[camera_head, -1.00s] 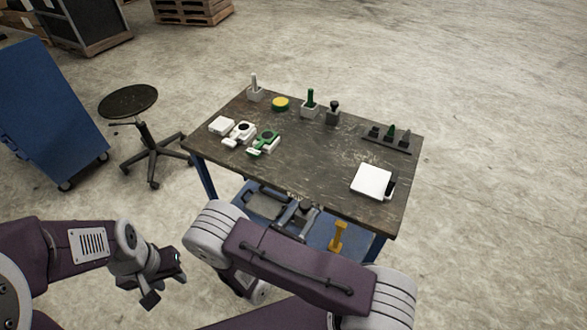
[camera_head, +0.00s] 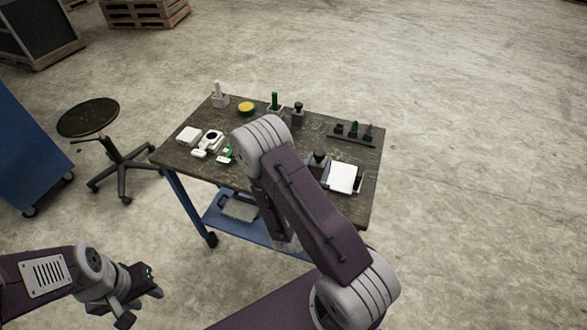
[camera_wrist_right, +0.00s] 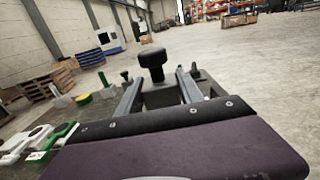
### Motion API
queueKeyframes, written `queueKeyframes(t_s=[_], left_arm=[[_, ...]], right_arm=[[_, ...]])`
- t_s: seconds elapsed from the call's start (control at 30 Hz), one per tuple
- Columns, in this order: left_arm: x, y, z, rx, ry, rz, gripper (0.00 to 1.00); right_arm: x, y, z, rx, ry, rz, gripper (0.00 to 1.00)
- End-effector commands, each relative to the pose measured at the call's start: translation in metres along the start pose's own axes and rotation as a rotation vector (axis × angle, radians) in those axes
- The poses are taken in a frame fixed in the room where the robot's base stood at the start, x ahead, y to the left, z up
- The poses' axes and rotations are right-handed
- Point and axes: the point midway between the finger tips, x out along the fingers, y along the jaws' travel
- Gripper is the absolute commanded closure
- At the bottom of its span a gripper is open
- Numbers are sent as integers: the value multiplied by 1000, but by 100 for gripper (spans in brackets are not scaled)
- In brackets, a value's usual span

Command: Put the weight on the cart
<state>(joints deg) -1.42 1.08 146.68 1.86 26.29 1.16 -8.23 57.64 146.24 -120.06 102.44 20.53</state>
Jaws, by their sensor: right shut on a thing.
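The weight (camera_wrist_right: 152,64), a dark block with a black knob on top, is between the fingers of my right gripper (camera_wrist_right: 160,80), which is shut on it. In the head view a dark knobbed piece (camera_head: 318,162), which looks like this weight, shows just left of a white square pad. My right arm hides the gripper there. The wheeled table with a dark worn top (camera_head: 310,126) and blue frame looks like the cart. I cannot tell whether the weight touches its top. My left gripper (camera_head: 143,287) is low at the left, away from the table; its opening is unclear.
The white square pad (camera_head: 343,177) is at the table's right. A black rack (camera_head: 354,134), another knobbed piece (camera_head: 298,109), a yellow disc (camera_head: 246,108) and white pieces (camera_head: 188,134) stand on top. A stool (camera_head: 88,117) and a blue wheeled cabinet (camera_head: 25,155) are left.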

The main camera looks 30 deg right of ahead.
Motion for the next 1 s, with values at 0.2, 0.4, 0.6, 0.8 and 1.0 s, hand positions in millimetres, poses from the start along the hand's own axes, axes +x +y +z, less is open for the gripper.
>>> queueKeyframes(t_s=[0.2, 0.4, 0.6, 0.8, 1.0], left_arm=[[48, -1, 5, 0, 0, 0, 64], [48, -1, 5, 0, 0, 0, 64], [47, -1, 5, 0, 0, 0, 64], [47, -1, 5, 0, 0, 0, 64], [48, -1, 5, 0, 0, 0, 64]], right_arm=[[13, 12, -21, 11, -9, -3, 100], [38, 34, -29, 3, -7, -3, 100], [70, 62, -54, 3, -8, -2, 100], [86, 78, -67, 3, -7, -1, 100], [87, 79, -76, 0, -5, -1, 100]])
